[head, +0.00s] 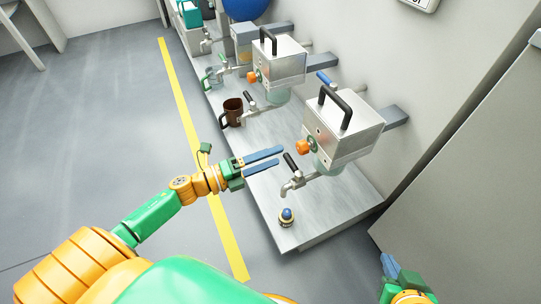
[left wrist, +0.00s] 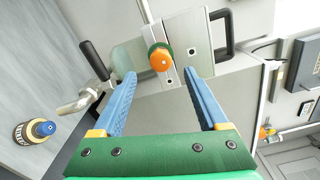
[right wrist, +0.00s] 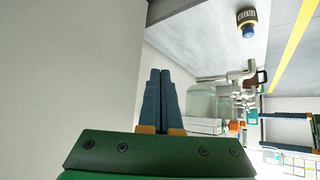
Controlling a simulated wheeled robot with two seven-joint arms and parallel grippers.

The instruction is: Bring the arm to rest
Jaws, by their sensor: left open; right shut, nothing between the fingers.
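My left gripper (head: 264,160) is open and empty, with its blue fingers apart, over the near edge of the grey bench. In the left wrist view its fingers (left wrist: 160,90) point toward a metal press with an orange knob (left wrist: 161,58); nothing is between them. My right gripper (head: 390,268) is low at the right in the head view. In the right wrist view its fingers (right wrist: 160,98) are together with nothing held, beside a pale wall. The nearest press (head: 335,125) stands on the bench, with a black-handled tap (head: 292,172) in front of it.
A small blue-topped button (head: 287,217) sits on the near end of the bench (head: 335,215). A brown mug (head: 231,112) stands by the second press (head: 278,62). A grey cabinet (head: 470,170) is at right. Floor left of the yellow line (head: 185,110) is clear.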

